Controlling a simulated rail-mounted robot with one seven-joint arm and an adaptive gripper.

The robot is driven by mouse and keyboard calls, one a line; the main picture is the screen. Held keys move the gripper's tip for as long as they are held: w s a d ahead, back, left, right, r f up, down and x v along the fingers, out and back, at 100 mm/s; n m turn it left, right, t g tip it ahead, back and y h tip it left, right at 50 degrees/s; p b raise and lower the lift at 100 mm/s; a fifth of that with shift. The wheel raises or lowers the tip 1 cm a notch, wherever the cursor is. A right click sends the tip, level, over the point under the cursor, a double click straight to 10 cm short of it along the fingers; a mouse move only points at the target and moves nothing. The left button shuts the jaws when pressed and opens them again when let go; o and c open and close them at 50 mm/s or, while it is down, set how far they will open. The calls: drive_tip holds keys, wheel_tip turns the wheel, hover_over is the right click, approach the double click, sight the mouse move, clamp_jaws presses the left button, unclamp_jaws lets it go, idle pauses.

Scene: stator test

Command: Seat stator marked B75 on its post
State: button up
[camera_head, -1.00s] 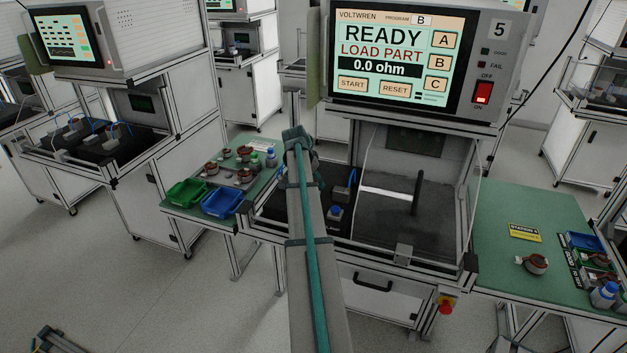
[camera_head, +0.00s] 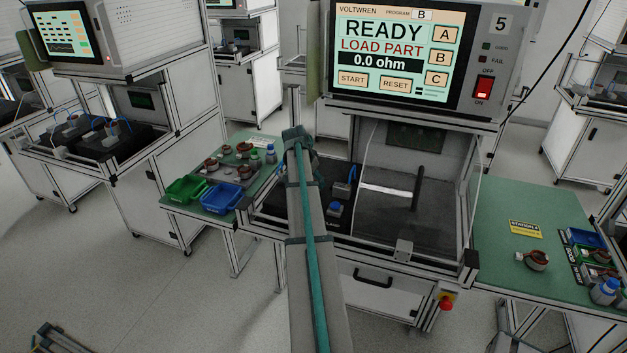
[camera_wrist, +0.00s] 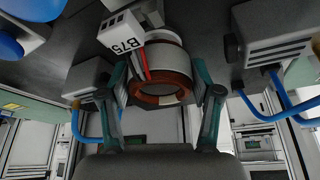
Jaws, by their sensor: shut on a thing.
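In the wrist view, the stator marked B75 (camera_wrist: 160,72) is a grey ring with copper-brown windings and a white tag reading B75. The two teal fingers of my gripper (camera_wrist: 164,98) are closed on it from both sides. In the head view my own arm hides the gripper and the stator. A dark upright post (camera_head: 418,190) stands in the right part of the test bay of station 5, with nothing on it. The wrist view does not clearly show a post under the held stator.
Small blocks with blue parts (camera_head: 336,209) stand on the bay's dark floor. The tester screen (camera_head: 402,45) above reads READY, LOAD PART. A side bench at left holds stators and green and blue bins (camera_head: 221,198). Another stator (camera_head: 537,259) lies on the right bench.

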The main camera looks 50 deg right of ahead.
drive_tip(key=shift+f, duration=0.5)
drive_tip(key=o, duration=1.5)
drive_tip(key=shift+o, duration=0.2)
drive_tip(key=v, duration=1.2)
drive_tip(key=shift+r, duration=0.15)
